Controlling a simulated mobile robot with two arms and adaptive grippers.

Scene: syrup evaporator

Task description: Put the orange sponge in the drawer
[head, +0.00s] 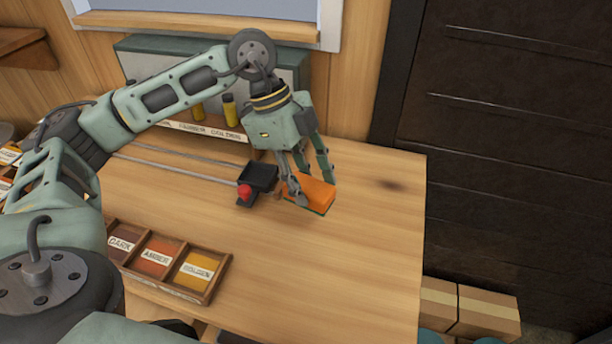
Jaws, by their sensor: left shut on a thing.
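The orange sponge (314,194), with a dark green underside, is at the right part of the wooden worktop. My left gripper (302,190) points down at it, with its fingers around the sponge, and is shut on it. I cannot tell whether the sponge touches the worktop or is slightly above it. No open drawer can be made out in the head view. My right gripper is not in view.
Just left of the sponge are a black tray-like part (261,178) and a red knob (244,192). A wooden box with labelled compartments (222,265) sits at the front left. The worktop's right side (375,240) is clear. Cardboard boxes (487,312) stand below right.

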